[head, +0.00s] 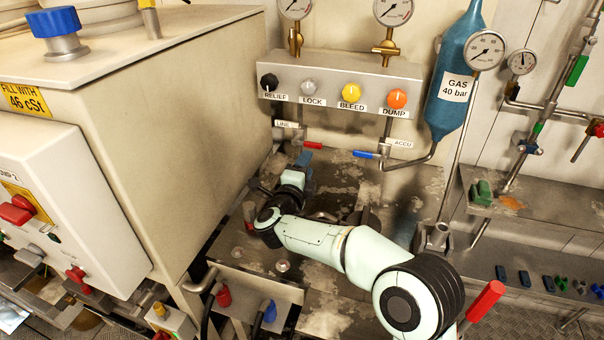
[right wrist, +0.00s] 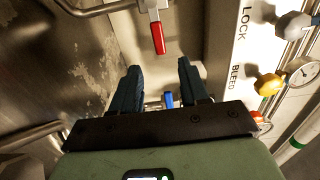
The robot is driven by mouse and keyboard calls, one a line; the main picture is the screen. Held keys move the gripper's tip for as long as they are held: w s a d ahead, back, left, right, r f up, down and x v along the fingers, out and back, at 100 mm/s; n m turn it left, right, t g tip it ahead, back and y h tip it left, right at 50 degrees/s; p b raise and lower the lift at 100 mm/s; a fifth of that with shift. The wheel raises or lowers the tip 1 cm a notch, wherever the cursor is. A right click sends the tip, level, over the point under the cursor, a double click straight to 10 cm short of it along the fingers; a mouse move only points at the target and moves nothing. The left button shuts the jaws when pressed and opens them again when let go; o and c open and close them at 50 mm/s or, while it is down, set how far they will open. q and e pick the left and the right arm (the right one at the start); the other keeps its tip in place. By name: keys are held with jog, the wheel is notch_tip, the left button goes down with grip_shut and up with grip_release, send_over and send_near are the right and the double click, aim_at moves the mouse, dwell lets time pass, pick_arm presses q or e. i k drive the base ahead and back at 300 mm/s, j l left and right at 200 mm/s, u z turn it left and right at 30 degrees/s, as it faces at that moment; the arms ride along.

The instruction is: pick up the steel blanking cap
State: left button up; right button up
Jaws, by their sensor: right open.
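My right gripper (head: 305,165) reaches over the back of the stained steel bench, just below the valve panel. Its two dark blue fingers stand apart in the right wrist view (right wrist: 158,66), with nothing between their tips. I cannot clearly identify the steel blanking cap. A small round steel piece (head: 282,265) sits on the bench front, well nearer than the gripper, but I cannot tell if it is the cap. My right arm hides part of the bench top. My left gripper is not in view.
A red lever (head: 312,145) and a blue lever (head: 365,155) are close to my right gripper; the red lever (right wrist: 157,38) lies ahead of the fingers. The knob panel (head: 335,80) is above. A large cabinet (head: 190,110) bounds the left. A blue gas bottle (head: 452,75) stands right.

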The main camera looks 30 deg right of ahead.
aim_at(249, 208)
jog(key=k+j, duration=0.2)
jog(key=j, duration=0.2)
jog(key=k+j, duration=0.45)
jog(key=j, duration=0.3)
